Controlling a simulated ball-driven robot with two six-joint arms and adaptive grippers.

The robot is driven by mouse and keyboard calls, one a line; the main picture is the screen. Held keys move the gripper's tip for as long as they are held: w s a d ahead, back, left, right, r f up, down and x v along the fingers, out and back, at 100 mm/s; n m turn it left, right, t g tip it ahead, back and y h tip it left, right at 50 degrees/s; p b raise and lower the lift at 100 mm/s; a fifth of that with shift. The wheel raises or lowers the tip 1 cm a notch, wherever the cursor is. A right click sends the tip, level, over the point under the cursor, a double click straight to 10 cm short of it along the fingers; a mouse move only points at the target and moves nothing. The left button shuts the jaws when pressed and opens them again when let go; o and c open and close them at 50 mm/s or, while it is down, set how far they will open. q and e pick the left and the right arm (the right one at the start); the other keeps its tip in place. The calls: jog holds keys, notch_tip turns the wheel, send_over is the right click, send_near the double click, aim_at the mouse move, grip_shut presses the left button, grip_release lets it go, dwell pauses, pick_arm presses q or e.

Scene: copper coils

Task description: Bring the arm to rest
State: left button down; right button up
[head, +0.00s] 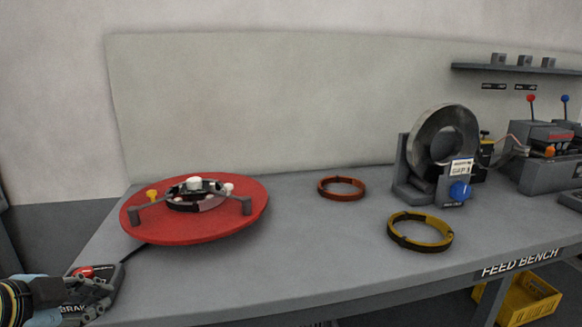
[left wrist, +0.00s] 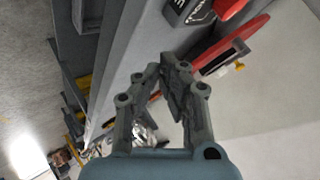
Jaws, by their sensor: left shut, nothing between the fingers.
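My left gripper (head: 98,291) is at the bottom left of the head view, by the front left corner of the bench. It overlaps a dark box with a red button (head: 84,271) in that view. In the left wrist view the gripper's fingers (left wrist: 170,68) come together at the tips with nothing between them. The red button (left wrist: 228,8) shows at the top of that view, apart from the fingers. My right gripper is in neither view.
On the grey bench (head: 300,265) stand a red turntable (head: 190,228), an orange ring (head: 341,187), a yellow ring (head: 420,232) and a grey coil stand (head: 403,170). A yellow crate (head: 525,301) is below the bench at right. The bench's front middle is clear.

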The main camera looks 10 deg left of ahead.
pick_arm(q)
jog(key=s+d+f+n+g, duration=0.1)
jog(key=s+d+n+g, duration=0.15)
jog(key=s, duration=0.35)
jog(key=s+d+f+n+g+y, duration=0.1)
jog(key=s+d+n+g, duration=0.15)
jog(key=s+n, duration=0.2)
jog(key=s+d+f+n+g, duration=0.1)
jog(key=s+d+n+g, duration=0.15)
jog(key=s, duration=0.35)
notch_tip(320, 180, down, 28)
jog(key=s+a+b, duration=0.2)
jog(key=s+a+f+g+b, duration=0.1)
jog(key=s+f+g, duration=0.1)
jog(key=s+f, duration=1.6)
jog(key=shift+b, duration=0.35)
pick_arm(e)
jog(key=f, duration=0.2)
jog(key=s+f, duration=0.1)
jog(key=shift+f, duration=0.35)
pick_arm(q)
jog(key=shift+s, duration=0.1)
